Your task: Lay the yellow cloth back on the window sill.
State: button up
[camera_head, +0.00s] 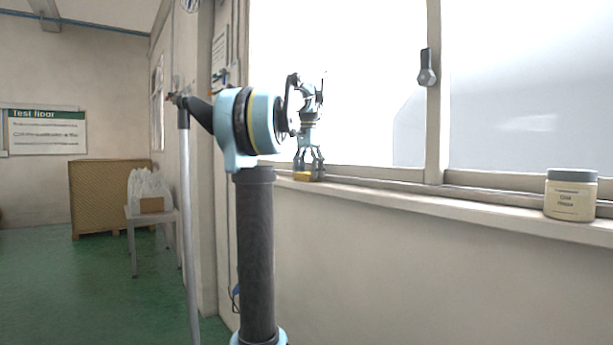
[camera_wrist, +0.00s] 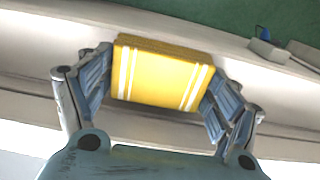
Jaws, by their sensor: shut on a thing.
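The yellow cloth (camera_wrist: 160,76) is a folded block with white stripes near both ends. In the wrist view my gripper (camera_wrist: 158,82) has its fingers closed against the cloth's left and right ends. In the head view my gripper (camera_head: 308,168) points down at the far left part of the window sill (camera_head: 445,203), with the cloth (camera_head: 301,176) low between its fingertips. The cloth is at about sill height, over or on the sill. I cannot tell whether its underside touches the sill. Part of the cloth is hidden by the fingers in the head view.
A lidded jar (camera_head: 571,197) stands on the sill at the right, far from my gripper. The sill between them is clear. The window frame with its handle (camera_head: 427,68) rises behind. A small table (camera_head: 133,225) with a bag and box stands at the left.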

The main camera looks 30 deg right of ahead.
jog(key=o, duration=1)
jog(key=shift+c, duration=0.2)
jog(key=shift+r, duration=0.1)
notch_tip(320, 180, up, 12)
